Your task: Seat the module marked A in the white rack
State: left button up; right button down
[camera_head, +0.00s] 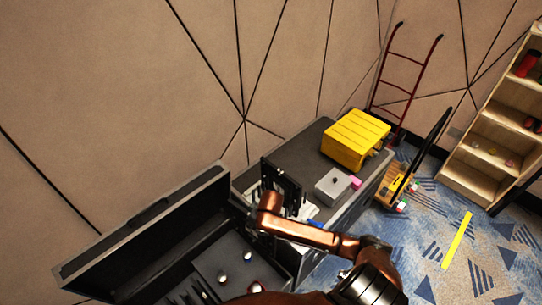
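I cannot make out a module marked A or a white rack in the head view. A dark upright frame (282,187) with slots stands on the dark cabinet top (300,150); pale items beside it are too small to read. A large black open case (150,235) is at the lower left, with small white round parts (222,278) inside it. A copper-coloured arm of mine crosses the lower middle in front of the cabinet and hides part of it.
A yellow case (355,138) and a grey box (333,187) with a pink item (354,182) are on the cabinet. A red hand truck (396,90) leans on the wall. A wooden shelf (490,140) stands at right. Patterned carpet with a yellow strip (457,240) is open floor.

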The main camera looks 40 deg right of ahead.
jog(key=w+d+r+m+p, duration=0.1)
jog(key=w+d+r+p, duration=0.3)
jog(key=d+r+p, duration=0.35)
jog(key=w+d+r+p, duration=0.4)
jog(key=d+r, duration=0.5)
jog(key=r, duration=0.1)
jog(key=shift+h, duration=0.3)
notch_tip(320, 180, down, 5)
jog(key=b, duration=0.6)
jog(key=shift+w+a+r, duration=0.15)
jog(key=shift+r, duration=0.05)
jog(key=shift+p, duration=0.5)
jog(key=shift+p, duration=0.55)
jog(key=shift+f, duration=0.15)
